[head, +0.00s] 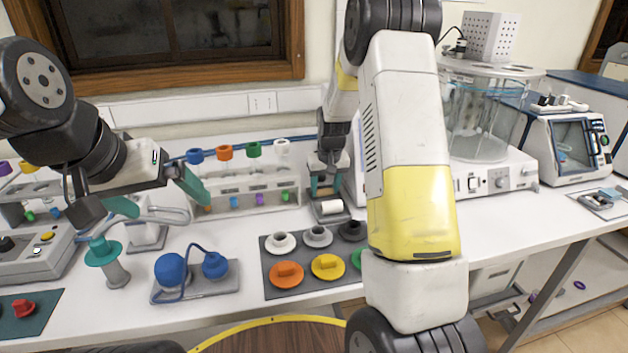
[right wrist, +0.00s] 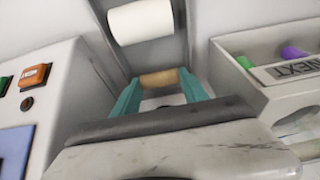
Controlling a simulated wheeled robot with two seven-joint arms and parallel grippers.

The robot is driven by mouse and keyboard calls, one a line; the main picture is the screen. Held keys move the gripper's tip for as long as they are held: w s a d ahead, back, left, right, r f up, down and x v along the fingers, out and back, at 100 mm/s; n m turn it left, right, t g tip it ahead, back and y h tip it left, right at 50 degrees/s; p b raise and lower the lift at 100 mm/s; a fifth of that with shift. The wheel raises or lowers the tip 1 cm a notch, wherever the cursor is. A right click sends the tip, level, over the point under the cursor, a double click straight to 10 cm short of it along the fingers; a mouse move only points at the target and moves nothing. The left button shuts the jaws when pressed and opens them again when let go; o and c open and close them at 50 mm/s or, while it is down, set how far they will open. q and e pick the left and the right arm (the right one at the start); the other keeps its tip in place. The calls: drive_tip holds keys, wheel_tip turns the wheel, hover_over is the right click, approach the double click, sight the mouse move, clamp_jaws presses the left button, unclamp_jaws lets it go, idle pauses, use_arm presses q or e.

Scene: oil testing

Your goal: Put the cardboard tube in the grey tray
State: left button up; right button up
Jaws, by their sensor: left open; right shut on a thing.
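The cardboard tube (right wrist: 160,78) is a short tan roll held crosswise between the teal fingertips of my right gripper (right wrist: 158,90). In the head view my right gripper (head: 326,187) points down at the back of the table, just behind a white roll. The tube is hard to make out there. The white roll (head: 331,207) lies on a grey holder (head: 332,217); it also shows ahead of the tube in the right wrist view (right wrist: 141,21). My left gripper (head: 158,196) is open and empty at the left. I cannot tell which grey piece is the grey tray.
A rack (head: 250,199) with coloured caps stands left of my right gripper. A dark grey mat (head: 305,288) with cups and coloured discs lies in front. Small parts lie on a plate (head: 605,209) at far right.

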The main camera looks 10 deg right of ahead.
drive_tip(key=shift+f, duration=0.15)
drive_tip(key=o, duration=1)
drive_tip(key=shift+r, duration=0.55)
drive_tip(key=v, duration=1.1)
drive_tip(key=s+a+r+t+y, duration=0.1)
drive_tip(key=s+a+r+t, duration=0.1)
drive_tip(key=s+r, duration=0.95)
drive_tip(key=shift+t+y, duration=0.5)
drive_tip(key=shift+t, duration=0.1)
drive_tip(key=s+a, duration=0.1)
drive_tip(key=s, duration=0.5)
drive_tip(key=s+a, duration=0.1)
drive_tip(key=s, duration=0.5)
drive_tip(key=s+a, duration=0.1)
drive_tip(key=s, duration=0.5)
drive_tip(key=shift+s, duration=0.2)
